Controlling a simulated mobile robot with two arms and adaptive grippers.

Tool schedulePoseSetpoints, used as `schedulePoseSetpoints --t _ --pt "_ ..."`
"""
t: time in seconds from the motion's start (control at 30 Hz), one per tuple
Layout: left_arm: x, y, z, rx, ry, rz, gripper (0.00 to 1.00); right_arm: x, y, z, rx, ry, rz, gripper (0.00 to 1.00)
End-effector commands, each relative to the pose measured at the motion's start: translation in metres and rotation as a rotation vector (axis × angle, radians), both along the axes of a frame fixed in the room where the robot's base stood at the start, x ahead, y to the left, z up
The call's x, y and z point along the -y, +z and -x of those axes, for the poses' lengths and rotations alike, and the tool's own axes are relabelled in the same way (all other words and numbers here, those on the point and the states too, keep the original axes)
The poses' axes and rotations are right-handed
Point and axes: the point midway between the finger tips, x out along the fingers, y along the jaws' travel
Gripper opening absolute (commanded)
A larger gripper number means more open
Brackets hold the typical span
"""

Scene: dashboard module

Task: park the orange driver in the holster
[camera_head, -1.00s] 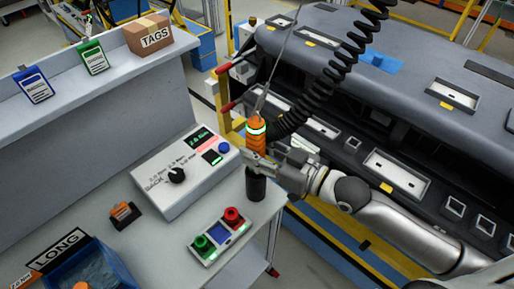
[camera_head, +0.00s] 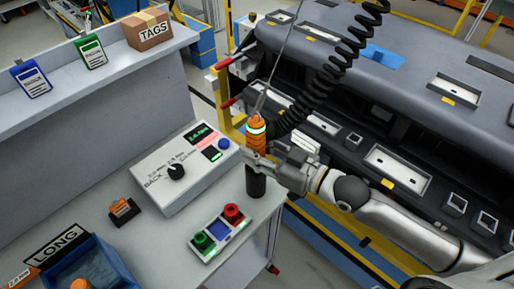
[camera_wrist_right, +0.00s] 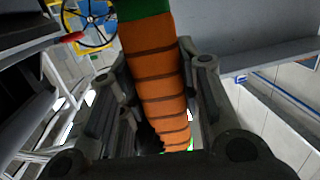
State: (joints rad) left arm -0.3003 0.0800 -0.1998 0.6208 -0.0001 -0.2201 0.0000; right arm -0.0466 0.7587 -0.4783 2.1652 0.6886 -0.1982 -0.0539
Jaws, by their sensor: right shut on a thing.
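The orange driver (camera_head: 257,137) stands about upright with a glowing green ring near its top. My right gripper (camera_head: 255,163) is shut around its lower orange part, with the arm coming in from the right. A black cylinder (camera_head: 255,184) shows directly under the gripper at the bench's right edge. I cannot tell whether it is the holster or the driver's lower end, as the fingers hide the join. In the right wrist view the ribbed orange grip (camera_wrist_right: 160,80) runs between the fingers. My left gripper is not in view.
A control box (camera_head: 186,166) with a black knob stands left of the driver. A button panel (camera_head: 221,231) is in front. A small orange item in a black holder (camera_head: 123,211) and a blue bin (camera_head: 105,272) lie left. A coiled black cable (camera_head: 318,92) hangs behind.

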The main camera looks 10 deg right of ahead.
Motion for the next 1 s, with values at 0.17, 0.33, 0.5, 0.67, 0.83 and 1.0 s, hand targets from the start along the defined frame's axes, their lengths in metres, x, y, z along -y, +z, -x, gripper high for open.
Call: schedulePoseSetpoints --t 0.17,0.33,0.5,0.67,0.83,1.0 --pt "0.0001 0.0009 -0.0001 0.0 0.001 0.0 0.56 -0.0001 0.0 0.0001 0.0 0.001 0.0 0.0" --pt "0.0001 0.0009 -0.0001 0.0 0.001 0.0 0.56 -0.0002 0.0001 0.0001 0.0 0.0 0.0 0.0" --pt "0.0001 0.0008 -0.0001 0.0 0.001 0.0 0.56 -0.0002 0.0001 0.0001 0.0 0.0 0.0 0.0" --pt "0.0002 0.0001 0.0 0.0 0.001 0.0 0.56 -0.0002 -0.001 0.0001 0.0 0.0 0.0 0.0" --pt "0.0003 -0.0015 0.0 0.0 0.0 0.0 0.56 -0.0001 -0.0035 0.0001 0.0 0.001 0.0 0.0" --pt "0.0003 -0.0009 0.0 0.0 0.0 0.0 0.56 -0.0002 -0.0025 0.0001 0.001 0.0 -0.001 0.53"
